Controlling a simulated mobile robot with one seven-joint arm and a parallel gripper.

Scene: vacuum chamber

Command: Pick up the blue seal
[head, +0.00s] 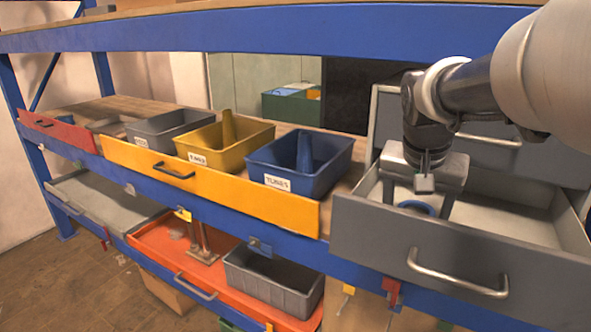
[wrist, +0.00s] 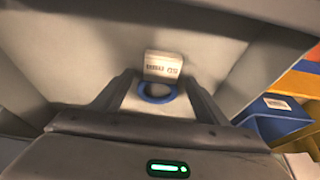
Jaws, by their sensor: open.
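The blue seal (head: 415,203) is a ring lying in the open grey drawer at the right of the head view. In the wrist view the seal (wrist: 142,93) shows between my fingers, with a pale block (wrist: 163,66) bearing dark print right beside it, at its upper edge in the picture. My gripper (head: 417,202) is open and points down into the drawer, one finger on each side of the seal. In the wrist view my gripper (wrist: 158,86) frames the ring without visible contact. Part of the seal is hidden in the head view by the gripper and drawer front.
The grey drawer front (head: 420,255) with its metal handle stands close before my gripper. A blue bin (head: 300,165), a yellow bin (head: 225,145) and a grey bin (head: 165,128) stand to the left. An orange drawer (head: 150,255) is open below.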

